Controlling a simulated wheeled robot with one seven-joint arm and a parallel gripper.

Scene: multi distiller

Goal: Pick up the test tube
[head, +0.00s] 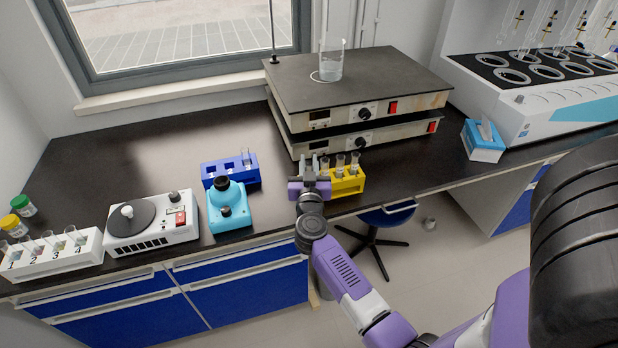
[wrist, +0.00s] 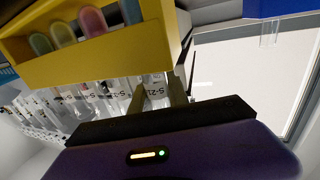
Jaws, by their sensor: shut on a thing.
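The yellow rack (head: 349,184) stands at the front edge of the dark bench, holding several clear test tubes (head: 355,162). In the wrist view the yellow rack (wrist: 110,52) fills the upper left, with coloured tube ends showing through its openings. My gripper (head: 313,172) is at the left end of this rack. In the wrist view my gripper (wrist: 157,92) is shut on a clear test tube (wrist: 154,83) with an "S-2" label, the one at the end of the row. The held tube still appears to be in the rack; its lower part is partly hidden.
A blue rack (head: 230,168) with a tube and a cyan device (head: 229,207) stand left of my gripper. Stacked hot plates (head: 370,92) with a beaker (head: 331,60) are close behind. A white numbered rack (head: 52,256) is far left. A tissue box (head: 483,142) is right.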

